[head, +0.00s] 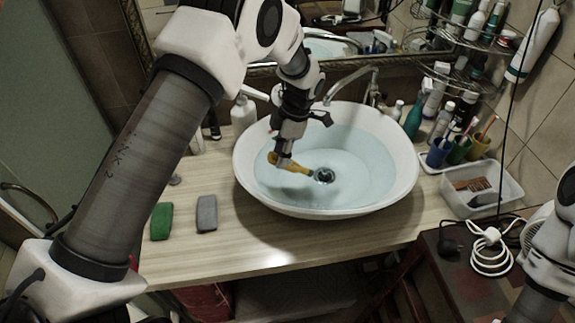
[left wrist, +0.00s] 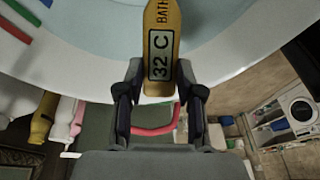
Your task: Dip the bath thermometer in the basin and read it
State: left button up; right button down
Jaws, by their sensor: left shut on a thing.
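The yellow bath thermometer (head: 293,166) is held tilted inside the white basin (head: 408,165), which holds pale blue water (head: 362,166). Its far end points towards the drain and looks darker. I cannot tell for sure whether that end is under the surface. My left gripper (head: 281,156) is shut on its near end. In the left wrist view, the thermometer (left wrist: 161,55) stands between the fingers (left wrist: 160,92), and its display reads "32 C", with "BATH" printed above. My right gripper is out of view; only part of my right arm shows at lower right.
A green block (head: 161,221) and a grey block (head: 206,213) lie on the wooden counter left of the basin. A faucet (head: 350,84) stands behind it. Cups with brushes (head: 458,151), bottles and a clear tray (head: 482,189) crowd the right side.

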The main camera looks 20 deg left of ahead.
pick_arm(q)
notch_tip(320, 180, up, 10)
jog(key=p, duration=0.6)
jog(key=shift+r, duration=0.2)
dwell(0.8)
notch_tip(320, 180, up, 3)
jog(key=shift+s+p, duration=0.1)
jog(key=shift+p, duration=0.8)
